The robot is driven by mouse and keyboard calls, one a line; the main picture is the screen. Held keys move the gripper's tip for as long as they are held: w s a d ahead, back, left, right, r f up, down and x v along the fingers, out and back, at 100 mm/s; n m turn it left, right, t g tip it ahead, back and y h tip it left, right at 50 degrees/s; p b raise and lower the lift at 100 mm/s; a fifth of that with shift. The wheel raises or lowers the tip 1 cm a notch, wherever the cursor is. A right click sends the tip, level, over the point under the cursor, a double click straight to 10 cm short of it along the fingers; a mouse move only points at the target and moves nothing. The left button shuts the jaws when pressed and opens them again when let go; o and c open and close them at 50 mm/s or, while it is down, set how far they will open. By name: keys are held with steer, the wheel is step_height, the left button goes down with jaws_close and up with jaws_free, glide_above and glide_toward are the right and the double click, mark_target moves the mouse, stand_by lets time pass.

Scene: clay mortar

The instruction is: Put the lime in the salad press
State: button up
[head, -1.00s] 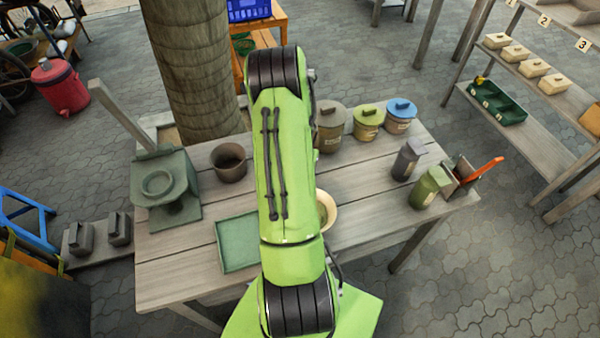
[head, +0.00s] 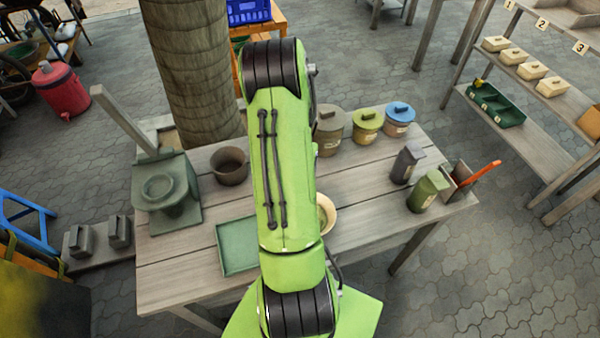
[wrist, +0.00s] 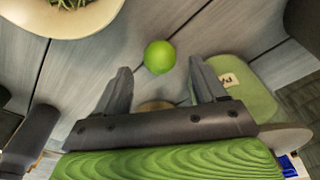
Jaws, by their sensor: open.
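The lime (wrist: 159,57) is a bright green ball on the grey planks in the wrist view. My gripper (wrist: 160,70) is open and empty, with one fingertip to either side of the lime in the picture. I cannot tell how far above it the fingers are. In the head view my arm hides the gripper and the lime. The salad press (head: 166,200) is a grey-green device with a round cup and a raised lever (head: 122,120). It stands at the left end of the table.
A cream bowl of greenery (wrist: 75,28) is near the lime. A green labelled container (wrist: 250,90) is beside the right finger. The table also holds a green tray (head: 232,262), a brown pot (head: 230,168) and several lidded pots (head: 366,126) at the back.

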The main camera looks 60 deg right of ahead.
step_height(320, 180, up, 8)
steer(key=a+p, duration=0.1)
steer(key=shift+f, duration=0.15)
steer(key=w+a+r+n+t, duration=0.2)
steer(key=w+a+r+n, duration=0.5)
steer(key=a+r, duration=0.7)
steer(key=a+r+n+t, duration=0.1)
steer(key=a+r+n, duration=0.1)
steer(key=a, duration=0.4)
steer(key=s+a+r+n+t, duration=0.1)
steer(key=a+r+n, duration=0.1)
steer(key=a, duration=0.5)
steer(key=shift+s+a+r, duration=0.15)
steer(key=shift+a+r, duration=0.15)
steer(key=shift+r, duration=0.1)
steer(key=shift+o, duration=0.2)
steer(key=s+a+r+n+t+y, duration=0.1)
steer(key=s+a+n, duration=0.3)
steer(key=s+a, duration=0.3)
steer(key=shift+a+r+n, duration=0.15)
steer(key=shift+r+n, duration=0.2)
steer(key=shift+n, duration=0.05)
steer(key=shift+o, duration=0.2)
steer(key=shift+s+a, duration=0.1)
steer(key=shift+s, duration=0.15)
steer(key=shift+w, duration=0.15)
